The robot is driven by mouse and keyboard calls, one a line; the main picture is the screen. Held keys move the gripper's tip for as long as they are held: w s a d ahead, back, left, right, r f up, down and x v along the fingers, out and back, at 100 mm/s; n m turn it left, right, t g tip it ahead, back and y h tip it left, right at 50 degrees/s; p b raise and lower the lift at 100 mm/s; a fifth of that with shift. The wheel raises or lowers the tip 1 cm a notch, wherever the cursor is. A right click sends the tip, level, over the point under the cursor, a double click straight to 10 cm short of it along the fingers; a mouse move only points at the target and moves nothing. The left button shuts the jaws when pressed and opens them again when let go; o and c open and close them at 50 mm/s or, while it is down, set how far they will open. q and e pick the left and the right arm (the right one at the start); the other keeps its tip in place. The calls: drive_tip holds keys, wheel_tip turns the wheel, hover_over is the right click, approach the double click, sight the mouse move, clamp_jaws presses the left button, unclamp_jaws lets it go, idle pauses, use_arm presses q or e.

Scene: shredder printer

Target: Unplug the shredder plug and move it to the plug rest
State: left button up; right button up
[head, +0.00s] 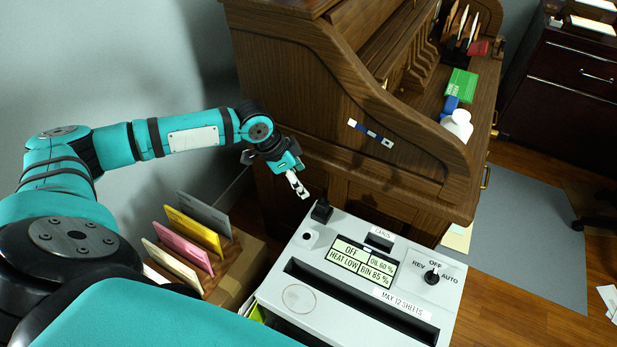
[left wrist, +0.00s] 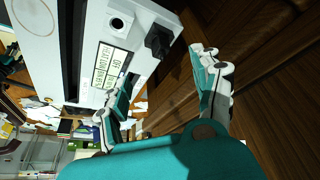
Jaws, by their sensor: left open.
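The shredder (head: 350,270) is a pale grey box with a slot, a display reading OFF and a dial. A black plug-like block (head: 321,211) stands at its back left corner; it also shows in the left wrist view (left wrist: 158,41). A round dark hole (head: 307,236) lies beside it in the top, also in the wrist view (left wrist: 118,23). I cannot tell which is the plug rest. My left gripper (head: 298,184) is open and empty, above and behind the block. In the wrist view its fingers (left wrist: 166,80) are spread, with the block beyond them. My right gripper is not in view.
A wooden roll-top desk (head: 390,170) stands close behind the shredder. A cardboard box (head: 240,275) and a rack with coloured folders (head: 193,229) stand left of it. A wall is at the far left. A grey mat (head: 530,235) and open floor lie to the right.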

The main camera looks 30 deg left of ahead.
use_arm(q)
approach(321, 208)
drive_tip(key=a, duration=0.1)
drive_tip(key=x, duration=1.1)
drive_tip(key=shift+w+a+b, duration=0.1)
drive_tip(key=shift+w+b, duration=0.15)
drive_tip(key=shift+b, duration=0.05)
drive_tip(key=shift+w+f, duration=0.2)
drive_tip(key=shift+f, duration=0.55)
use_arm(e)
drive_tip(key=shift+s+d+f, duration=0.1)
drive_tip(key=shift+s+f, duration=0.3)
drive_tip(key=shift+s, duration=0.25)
use_arm(q)
clamp_jaws()
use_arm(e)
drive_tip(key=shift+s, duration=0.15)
